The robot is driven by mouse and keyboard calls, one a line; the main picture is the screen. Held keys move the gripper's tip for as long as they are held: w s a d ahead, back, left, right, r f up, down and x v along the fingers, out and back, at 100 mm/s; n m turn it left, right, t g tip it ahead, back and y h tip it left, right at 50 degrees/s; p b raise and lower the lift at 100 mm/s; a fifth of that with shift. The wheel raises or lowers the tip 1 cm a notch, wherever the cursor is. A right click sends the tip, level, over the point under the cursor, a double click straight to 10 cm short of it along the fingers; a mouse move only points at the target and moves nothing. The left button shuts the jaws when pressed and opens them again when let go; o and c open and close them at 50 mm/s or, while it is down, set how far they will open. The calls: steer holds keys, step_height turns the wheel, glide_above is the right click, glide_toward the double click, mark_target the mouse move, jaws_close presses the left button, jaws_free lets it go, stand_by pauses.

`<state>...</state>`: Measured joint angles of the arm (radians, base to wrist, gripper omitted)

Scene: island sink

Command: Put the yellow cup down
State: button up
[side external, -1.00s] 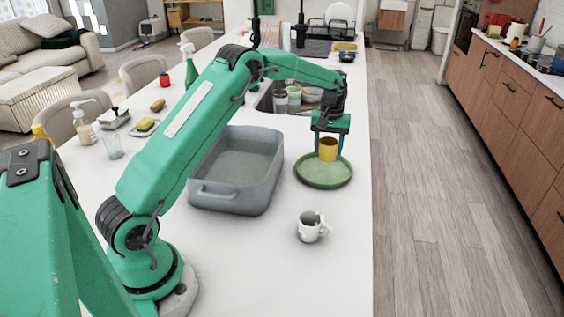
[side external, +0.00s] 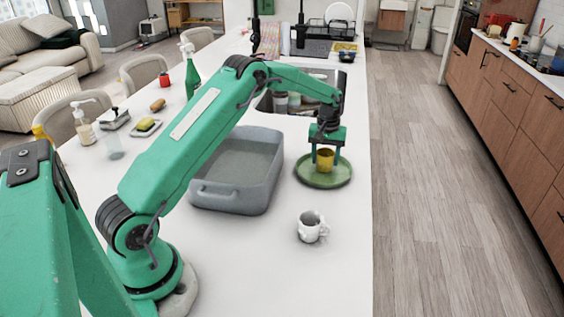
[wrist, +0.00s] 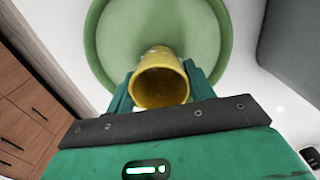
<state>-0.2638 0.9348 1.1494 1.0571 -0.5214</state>
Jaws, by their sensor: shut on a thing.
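The yellow cup (side external: 325,160) is upright between the fingers of my gripper (side external: 325,161), which is shut on it. In the wrist view the open mouth of the yellow cup (wrist: 160,84) faces the camera, with a finger of my gripper (wrist: 160,90) on each side. The round green tray (side external: 318,181) lies on the counter directly below the cup. In the wrist view the green tray (wrist: 108,45) fills the area behind the cup. I cannot tell whether the cup's base touches the tray.
A grey basin (side external: 230,197) stands left of the green tray. A white mug (side external: 311,228) stands on the counter in front of the tray. The counter's right edge runs close by the tray. Bare counter (side external: 270,265) lies around the mug.

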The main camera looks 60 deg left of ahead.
steer(key=shift+f, duration=0.1)
steer(key=o, duration=1)
step_height(320, 180, up, 12)
stand_by(0.4)
steer(key=shift+r, duration=0.2)
